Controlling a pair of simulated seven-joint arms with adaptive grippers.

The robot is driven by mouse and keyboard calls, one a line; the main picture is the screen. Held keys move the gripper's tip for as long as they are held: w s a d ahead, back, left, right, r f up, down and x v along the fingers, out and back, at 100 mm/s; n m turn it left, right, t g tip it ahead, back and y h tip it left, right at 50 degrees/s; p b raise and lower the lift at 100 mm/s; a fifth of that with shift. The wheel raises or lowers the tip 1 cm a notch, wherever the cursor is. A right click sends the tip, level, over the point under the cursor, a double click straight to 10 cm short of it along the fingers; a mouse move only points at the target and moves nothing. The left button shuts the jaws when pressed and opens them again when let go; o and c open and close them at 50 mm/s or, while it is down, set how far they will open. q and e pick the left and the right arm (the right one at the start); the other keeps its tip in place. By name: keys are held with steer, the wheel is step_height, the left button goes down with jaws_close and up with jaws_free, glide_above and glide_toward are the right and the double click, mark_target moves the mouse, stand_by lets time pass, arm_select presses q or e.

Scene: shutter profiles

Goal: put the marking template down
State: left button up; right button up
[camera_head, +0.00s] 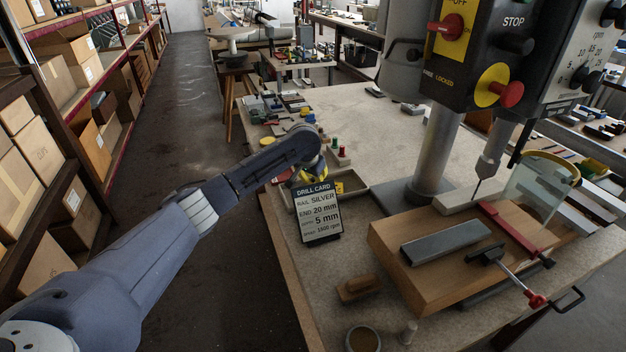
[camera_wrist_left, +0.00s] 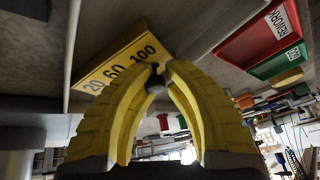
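The marking template (camera_wrist_left: 118,67) is a yellow block numbered 20, 60 and 100, just beyond my left fingertips in the wrist view. In the head view a small yellow part of it (camera_head: 339,187) shows inside the outline of a shallow tray (camera_head: 356,181), behind the drill card. My left gripper (camera_wrist_left: 156,78) has its yellow fingers closed together at the tips, around a small grey knob at the template's edge. It also shows in the head view (camera_head: 306,177), partly hidden by my wrist and the card. Whether the template touches the tray floor is unclear. My right gripper is out of view.
The drill card (camera_head: 318,212) stands in front of the tray. The drill press column (camera_head: 436,150) and a wooden block with a clamped metal bar (camera_head: 445,243) are to the right. A brush (camera_head: 359,288) lies nearer. Bench behind the tray is fairly clear.

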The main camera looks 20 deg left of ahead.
arm_select(q)
steer(key=o, duration=0.3)
steer(key=shift+o, duration=0.2)
steer(key=v, duration=1.2)
steer(key=shift+a, duration=0.1)
